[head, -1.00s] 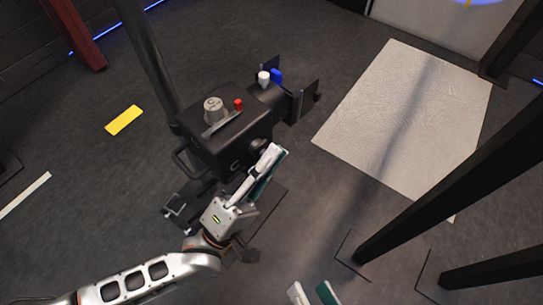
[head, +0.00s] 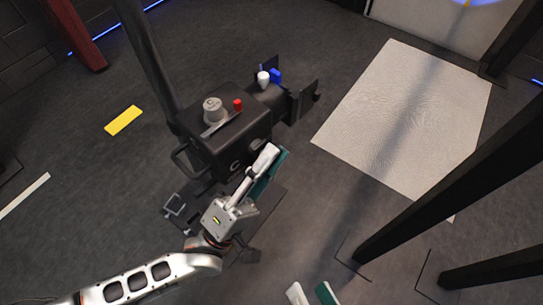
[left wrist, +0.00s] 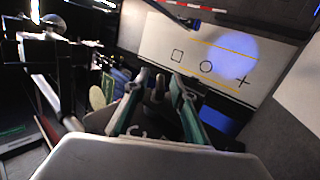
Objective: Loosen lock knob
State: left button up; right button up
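A black box-shaped device (head: 205,150) stands on a dark post. A dark round knob (head: 257,144) sticks out of its side facing my left gripper; it may be the lock knob. My left gripper (head: 278,150) is beside this knob, its white and teal fingers apart. In the left wrist view, the fingers (left wrist: 156,88) are spread with a dark knob-like part (left wrist: 158,84) showing between their tips; I cannot tell whether they touch it. My right gripper (head: 312,292) shows only its fingertips at the bottom edge, apart and empty.
On the device are a grey knob (head: 213,108), a red button (head: 238,104), a white knob (head: 263,79) and a blue part (head: 275,75). A pale mat (head: 400,120) lies right. Black posts (head: 460,195) stand at lower right. A panel with shapes (left wrist: 205,50) is beyond.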

pick_arm(q)
jog(key=v, duration=1.2)
jog(key=shift+r, duration=0.15)
